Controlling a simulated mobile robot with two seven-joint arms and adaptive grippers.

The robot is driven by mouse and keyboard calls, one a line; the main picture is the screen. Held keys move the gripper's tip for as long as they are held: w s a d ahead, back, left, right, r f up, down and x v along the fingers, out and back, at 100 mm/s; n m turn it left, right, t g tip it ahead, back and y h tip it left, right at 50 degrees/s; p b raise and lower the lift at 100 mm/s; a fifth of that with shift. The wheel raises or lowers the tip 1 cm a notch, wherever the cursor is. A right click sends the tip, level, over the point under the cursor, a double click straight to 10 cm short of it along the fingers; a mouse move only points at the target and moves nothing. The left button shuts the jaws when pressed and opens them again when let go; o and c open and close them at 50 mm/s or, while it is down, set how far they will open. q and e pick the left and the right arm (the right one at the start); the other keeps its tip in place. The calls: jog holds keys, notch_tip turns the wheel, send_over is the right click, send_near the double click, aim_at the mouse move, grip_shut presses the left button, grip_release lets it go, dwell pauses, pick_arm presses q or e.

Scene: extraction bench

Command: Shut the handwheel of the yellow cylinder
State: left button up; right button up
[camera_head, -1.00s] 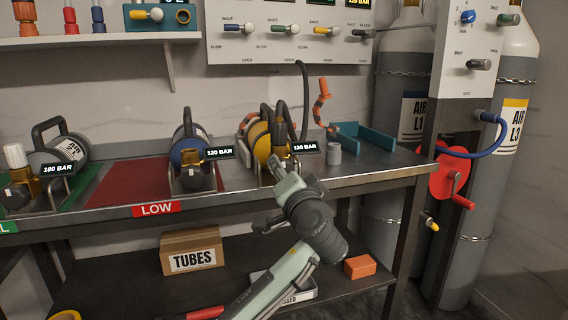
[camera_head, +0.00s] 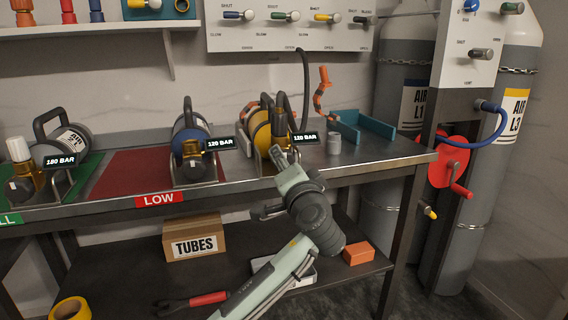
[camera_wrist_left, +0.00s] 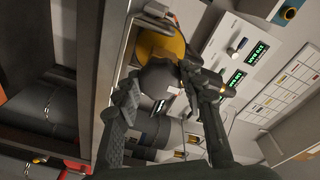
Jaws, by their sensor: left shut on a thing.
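The yellow cylinder (camera_head: 261,130) lies in a stand at the right part of the bench, with a 120 BAR tag (camera_head: 305,138) beside it. My left gripper (camera_head: 281,156) is at its front end, coming up from below. In the left wrist view the yellow body (camera_wrist_left: 158,46) shows behind a dark round handwheel (camera_wrist_left: 158,78). My left gripper's fingers (camera_wrist_left: 160,88) stand on either side of this handwheel and are shut on it. In the head view the gripper hides most of the handwheel. My right gripper is in neither view.
A blue cylinder (camera_head: 190,134) with its own tag stands left of the yellow one. A small grey cup (camera_head: 334,144) and a teal holder (camera_head: 362,132) are to its right. The bench's front edge (camera_head: 225,188) runs close by my arm. A valve panel (camera_head: 290,42) hangs above.

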pick_arm(q)
jog(key=o, duration=1.2)
jog(key=shift+c, duration=0.2)
jog(key=shift+s, duration=0.1)
jog(key=v, duration=0.7)
jog(key=shift+s, duration=0.2)
jog(key=shift+d, duration=0.1)
